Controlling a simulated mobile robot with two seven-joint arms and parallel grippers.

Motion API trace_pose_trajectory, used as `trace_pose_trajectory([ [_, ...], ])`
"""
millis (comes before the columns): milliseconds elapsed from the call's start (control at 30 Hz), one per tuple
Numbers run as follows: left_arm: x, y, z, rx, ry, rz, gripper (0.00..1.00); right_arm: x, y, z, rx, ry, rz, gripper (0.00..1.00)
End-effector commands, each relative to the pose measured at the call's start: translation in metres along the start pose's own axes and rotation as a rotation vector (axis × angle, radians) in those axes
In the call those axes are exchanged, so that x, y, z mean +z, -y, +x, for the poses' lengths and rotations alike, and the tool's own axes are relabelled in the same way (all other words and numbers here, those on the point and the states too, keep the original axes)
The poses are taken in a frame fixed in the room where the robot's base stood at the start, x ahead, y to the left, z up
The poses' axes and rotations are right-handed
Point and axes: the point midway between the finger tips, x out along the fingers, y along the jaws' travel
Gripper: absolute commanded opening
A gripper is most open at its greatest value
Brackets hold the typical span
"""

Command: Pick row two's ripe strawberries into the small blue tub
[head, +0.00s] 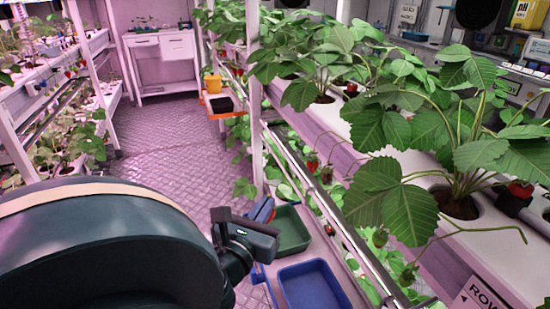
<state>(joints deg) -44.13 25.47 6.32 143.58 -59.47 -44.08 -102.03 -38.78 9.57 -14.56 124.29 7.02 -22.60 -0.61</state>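A small blue tub (313,287), empty inside, sits at the bottom centre, with a dark green tub (291,232) just behind it. Red strawberries (312,163) and (326,174) hang along the rack's front edge; a smaller red one (329,230) hangs lower. Green berries (380,238) and (408,275) hang nearer. My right gripper is not in view.
White planter channels (440,215) with leafy plants fill the right side. A metal rail (320,195) and a white post (254,100) stand beside the tubs. An orange tray (220,106) is farther back. The aisle floor (180,150) is clear.

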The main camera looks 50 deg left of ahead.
Motion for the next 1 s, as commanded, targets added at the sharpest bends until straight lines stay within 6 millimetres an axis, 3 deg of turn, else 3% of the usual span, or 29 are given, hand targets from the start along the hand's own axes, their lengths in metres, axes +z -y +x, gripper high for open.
trace_pose_trajectory([
  [433, 0.000, -0.003, -0.002, 0.002, -0.001, 0.001, 0.00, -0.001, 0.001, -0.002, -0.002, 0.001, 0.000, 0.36],
  [1000, -0.001, -0.036, -0.031, 0.003, -0.002, 0.001, 0.00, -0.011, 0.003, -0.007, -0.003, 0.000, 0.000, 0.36],
])
